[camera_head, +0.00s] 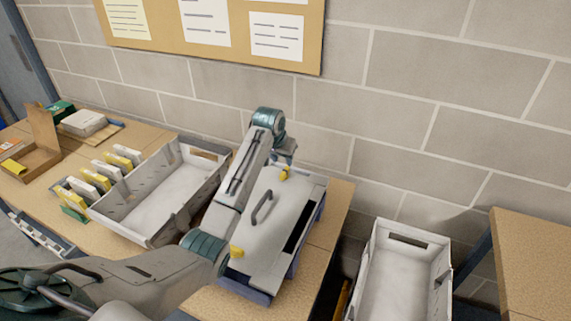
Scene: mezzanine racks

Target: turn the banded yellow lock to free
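A grey-white lidded case (278,225) with a dark handle (262,207) lies on the table. One small yellow lock (285,173) is at its far edge, and another yellow lock (236,252) is at its near left edge, beside my arm. I cannot make out a band on either lock. My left arm reaches across the left part of the case. My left gripper (286,159) is at the far yellow lock, just above or touching it; I cannot tell which. Its fingers are small and partly hidden by the wrist. My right gripper is not in view.
An empty grey tray (160,197) stands left of the case, with yellow and white packets (98,176) beside it. An open cardboard box (38,150) is at the far left. Another grey bin (400,270) stands lower right. A block wall is behind the table.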

